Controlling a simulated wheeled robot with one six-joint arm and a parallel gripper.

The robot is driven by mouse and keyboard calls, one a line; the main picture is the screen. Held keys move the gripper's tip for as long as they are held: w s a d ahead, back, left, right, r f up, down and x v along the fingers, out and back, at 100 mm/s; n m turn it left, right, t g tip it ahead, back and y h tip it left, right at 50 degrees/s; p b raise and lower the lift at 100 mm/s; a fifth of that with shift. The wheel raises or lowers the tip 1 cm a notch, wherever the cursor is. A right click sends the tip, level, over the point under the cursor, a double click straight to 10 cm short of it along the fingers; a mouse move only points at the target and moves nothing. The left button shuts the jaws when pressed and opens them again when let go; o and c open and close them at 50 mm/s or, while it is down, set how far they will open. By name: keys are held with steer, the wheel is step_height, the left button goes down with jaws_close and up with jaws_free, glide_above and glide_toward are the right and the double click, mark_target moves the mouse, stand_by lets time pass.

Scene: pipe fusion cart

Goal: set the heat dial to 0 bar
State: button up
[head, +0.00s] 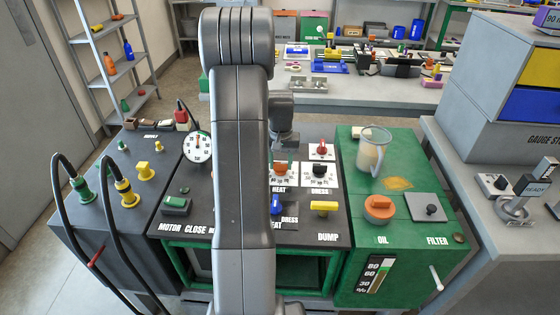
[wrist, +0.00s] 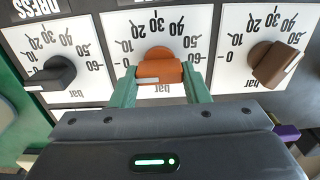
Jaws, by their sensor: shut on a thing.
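The heat dial is an orange knob (wrist: 160,70) on a white scale plate in the wrist view. It also shows in the head view (head: 281,169), above the HEAT label. Its white mark is at the knob's left end in the wrist view, on the side of the low numbers; the exact reading is hard to tell. My gripper (wrist: 158,78) has its green fingers on both sides of the knob and is shut on it. The fingers cover the lower parts of the scale.
A black DRESS dial (wrist: 60,73) and a brown dial (wrist: 268,62) flank the heat dial closely. In the head view, a red knob (head: 322,147), a blue lever (head: 276,204) and a yellow DUMP handle (head: 324,207) are nearby. A glass jug (head: 372,152) stands right.

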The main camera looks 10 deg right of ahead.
mark_target(281, 163)
steer(key=shift+s, duration=0.15)
steer(key=o, duration=1)
steer(key=shift+s, duration=0.1)
step_height(281, 163, up, 14)
steer(key=shift+d+f, duration=0.1)
steer(key=shift+f, duration=0.1)
step_height(281, 163, down, 14)
steer(key=shift+r, duration=0.2)
stand_by(0.4)
